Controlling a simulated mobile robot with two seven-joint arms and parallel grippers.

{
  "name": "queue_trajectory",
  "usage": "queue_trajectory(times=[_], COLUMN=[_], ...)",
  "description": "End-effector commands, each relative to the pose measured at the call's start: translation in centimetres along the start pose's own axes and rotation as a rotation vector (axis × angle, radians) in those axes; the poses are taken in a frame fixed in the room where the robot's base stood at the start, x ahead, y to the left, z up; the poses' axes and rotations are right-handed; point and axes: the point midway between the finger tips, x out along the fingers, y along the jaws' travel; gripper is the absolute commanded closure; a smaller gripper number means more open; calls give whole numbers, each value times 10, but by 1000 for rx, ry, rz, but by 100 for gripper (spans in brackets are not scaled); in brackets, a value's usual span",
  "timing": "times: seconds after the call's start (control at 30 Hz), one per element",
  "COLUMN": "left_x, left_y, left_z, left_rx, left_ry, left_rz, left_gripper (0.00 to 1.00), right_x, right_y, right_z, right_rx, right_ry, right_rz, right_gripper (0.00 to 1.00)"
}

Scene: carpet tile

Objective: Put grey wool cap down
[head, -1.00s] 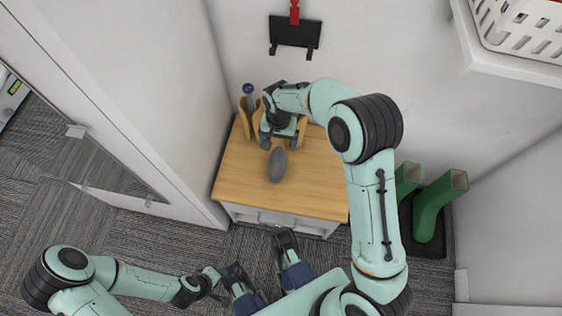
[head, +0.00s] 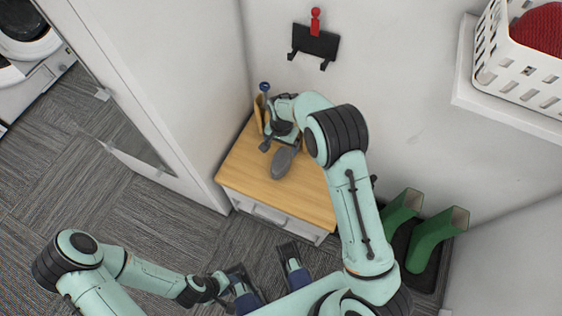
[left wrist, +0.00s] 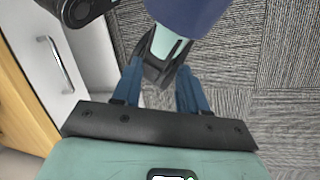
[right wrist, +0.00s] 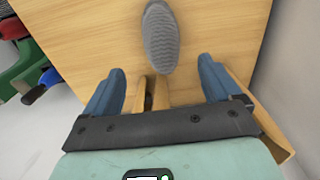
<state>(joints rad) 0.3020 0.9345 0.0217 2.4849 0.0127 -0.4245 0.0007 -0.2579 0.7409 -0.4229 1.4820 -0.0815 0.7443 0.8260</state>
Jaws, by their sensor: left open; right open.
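The grey wool cap (head: 283,163), a ribbed grey oval, lies on the wooden top of a small white cabinet (head: 255,175). My right gripper (head: 281,147) is open above the cabinet top, at the cap's far end. In the right wrist view the cap (right wrist: 160,38) lies ahead, its near end between the spread blue fingertips (right wrist: 161,72), with gaps on both sides. My left gripper (head: 226,279) is open and empty, low in front of the cabinet. The left wrist view shows its spread blue fingers (left wrist: 158,80) over the carpet.
A wooden holder (head: 259,112) with a blue-topped item (head: 264,87) stands at the cabinet's back. Green boots (head: 430,238) stand on a dark tray at right. A white basket (head: 525,65) sits on a wall shelf. A black hook rack (head: 314,45) hangs above. Bare cabinet top lies right of the cap.

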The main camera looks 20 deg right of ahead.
Motion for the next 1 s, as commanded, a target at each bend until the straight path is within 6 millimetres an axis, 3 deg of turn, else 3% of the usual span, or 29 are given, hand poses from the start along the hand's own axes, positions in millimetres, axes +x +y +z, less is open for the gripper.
queue_trajectory(times=[0.03,0.2,0.47,0.8,1.0], left_x=[3,6,8,15,14], left_y=[0,-1,-1,-2,-2], left_z=[-1,-4,-5,-11,-11], left_rx=[0,1,2,2,2], left_ry=[3,9,13,28,30], left_rz=[1,2,3,5,5], left_gripper=[57,57,57,57,57], right_x=[14,41,56,102,103], right_y=[1,1,0,-2,-2], right_z=[0,0,0,0,-1], right_rx=[1,0,-1,-1,-1], right_ry=[-3,-2,0,-1,0], right_rz=[4,2,1,1,0], right_gripper=[9,9,9,9,9])
